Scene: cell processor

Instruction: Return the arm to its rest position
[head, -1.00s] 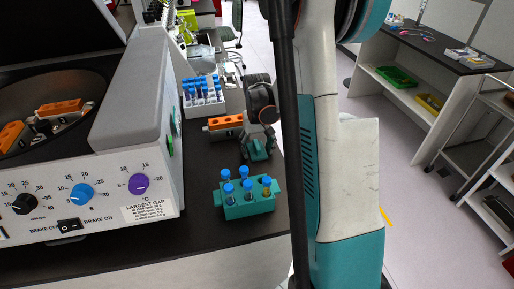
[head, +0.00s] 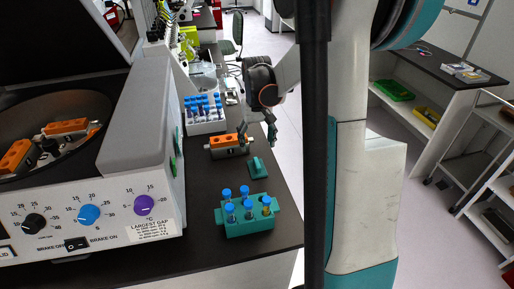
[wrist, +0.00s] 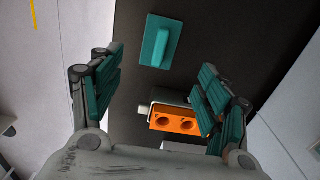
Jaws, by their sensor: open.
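My gripper (head: 270,128) is at the bench's right edge in the head view, raised and pointing down, near the orange-topped block. In the wrist view my gripper (wrist: 160,95) has its two teal-padded fingers wide apart with nothing between them held. The orange block (head: 229,141) with two holes stands on the dark bench; it also shows in the wrist view (wrist: 174,124), below and partly beside the right finger. A small teal piece (head: 257,168) lies on the bench in front of it, and shows in the wrist view (wrist: 160,42).
A teal rack (head: 248,227) with several blue-capped tubes stands near the bench's front edge. A white rack (head: 206,126) of blue-capped tubes stands behind. The open centrifuge (head: 95,219) fills the left. Floor right of the bench is clear.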

